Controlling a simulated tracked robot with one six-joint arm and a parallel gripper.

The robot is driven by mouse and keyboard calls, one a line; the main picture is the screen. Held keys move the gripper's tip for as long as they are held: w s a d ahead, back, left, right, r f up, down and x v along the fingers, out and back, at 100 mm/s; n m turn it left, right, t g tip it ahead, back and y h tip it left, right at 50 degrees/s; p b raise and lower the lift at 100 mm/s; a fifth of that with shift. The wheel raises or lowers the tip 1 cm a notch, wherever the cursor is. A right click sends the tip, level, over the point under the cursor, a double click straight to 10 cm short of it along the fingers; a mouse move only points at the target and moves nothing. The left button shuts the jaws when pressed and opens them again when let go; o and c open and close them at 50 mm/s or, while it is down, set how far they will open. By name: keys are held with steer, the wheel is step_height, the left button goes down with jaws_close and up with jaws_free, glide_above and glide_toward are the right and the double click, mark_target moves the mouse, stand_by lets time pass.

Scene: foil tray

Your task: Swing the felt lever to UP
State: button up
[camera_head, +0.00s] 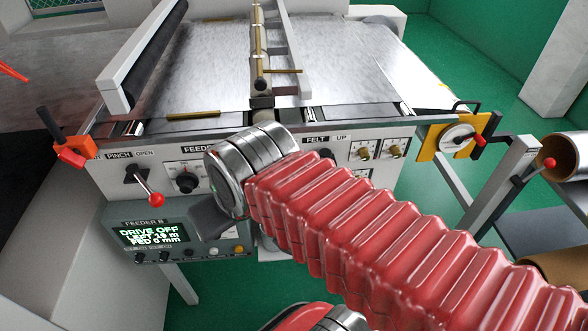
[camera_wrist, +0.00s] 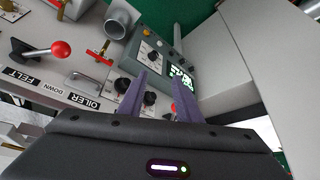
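The felt lever (camera_wrist: 40,51) shows in the wrist view at the upper left, a metal rod with a red ball end and a dark pivot. Its ball lies on the side of the DOWN label; the UP label is outside that view. In the head view the FELT and UP labels (camera_head: 326,138) show, but my arm hides most of the lever. My gripper (camera_wrist: 159,82) is open, its two purple fingers apart with nothing held between them. The lever lies left of the fingers in the wrist view, apart from them. In the head view the fingers are hidden.
The pinch lever (camera_head: 148,187) with a red ball stands at the left of the panel. The feeder display box (camera_head: 185,232) sits below it. Black knobs (camera_wrist: 150,98) and a red-handled valve (camera_wrist: 100,57) are close to the fingers in the wrist view. A grey pipe (camera_wrist: 117,24) projects above.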

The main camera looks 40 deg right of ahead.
steer(key=shift+o, duration=0.4)
steer(key=shift+w, duration=0.1)
steer(key=o, duration=0.3)
steer(key=shift+w+d+r, duration=0.1)
steer(key=shift+d+r, duration=0.05)
steer(key=shift+d, duration=0.1)
steer(key=d+r+m+g, duration=0.2)
steer(key=d+r+m, duration=0.1)
steer(key=d, duration=0.8)
steer(key=d+r+m+g+y, duration=0.1)
steer(key=d+r+m, duration=0.3)
steer(key=d, duration=0.7)
steer(key=shift+w+m+g+y, duration=0.3)
steer(key=shift+m+g, duration=0.2)
steer(key=shift+m, duration=0.6)
steer(key=f, duration=0.4)
steer(key=w+a+f, duration=0.1)
steer(key=f, duration=0.4)
steer(key=w+a+f, duration=0.1)
steer(key=f, duration=0.3)
steer(key=shift+f, duration=0.3)
steer(key=shift+c, duration=0.4)
